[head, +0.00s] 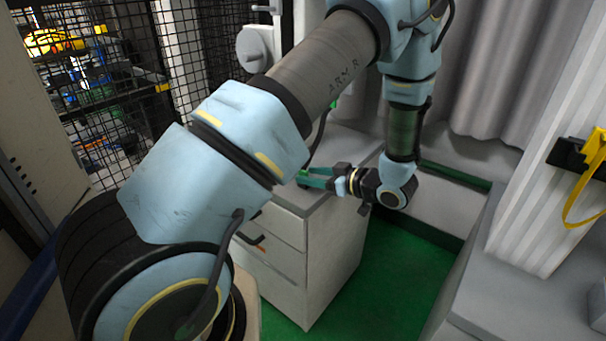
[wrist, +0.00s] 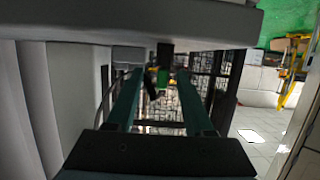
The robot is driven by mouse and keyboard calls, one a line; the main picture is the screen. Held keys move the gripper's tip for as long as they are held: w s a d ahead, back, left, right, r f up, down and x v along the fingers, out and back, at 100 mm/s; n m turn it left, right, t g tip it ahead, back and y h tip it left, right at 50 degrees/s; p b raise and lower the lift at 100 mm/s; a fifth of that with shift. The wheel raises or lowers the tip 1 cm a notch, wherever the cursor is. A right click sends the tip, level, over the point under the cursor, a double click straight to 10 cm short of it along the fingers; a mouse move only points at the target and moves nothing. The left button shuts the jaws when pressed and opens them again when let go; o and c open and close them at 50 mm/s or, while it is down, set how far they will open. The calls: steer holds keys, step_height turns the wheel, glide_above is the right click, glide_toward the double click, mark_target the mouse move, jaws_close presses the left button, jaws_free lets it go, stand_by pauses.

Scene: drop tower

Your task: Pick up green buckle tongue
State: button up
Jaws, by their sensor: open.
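My gripper (head: 309,178) is low over the near part of the grey cabinet top in the head view, its teal fingers pointing left. In the wrist view my gripper (wrist: 158,80) is open, with its two fingers apart. A small green piece, which looks like the green buckle tongue (wrist: 162,78), shows between the fingertips, with a dark part beside it. I see no finger closed on it, and its exact depth is hard to tell. In the head view the fingers and arm largely hide that spot.
The cabinet (head: 333,257) with drawers stands on a green floor (head: 385,285). A black mesh fence (head: 110,95) is at the left, and a grey curtain (head: 500,75) hangs behind. A yellow strap (head: 580,195) hangs at the right. In the wrist view the cabinet surface lies close along the top.

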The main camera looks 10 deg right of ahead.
mark_target(299, 173)
steer(key=shift+p+x, duration=0.75)
steer(key=shift+x, duration=2.05)
steer(key=shift+s+a+r, duration=0.1)
steer(key=shift+a+r, duration=0.05)
steer(key=shift+r, duration=0.05)
steer(key=shift+c, duration=0.2)
jaws_close()
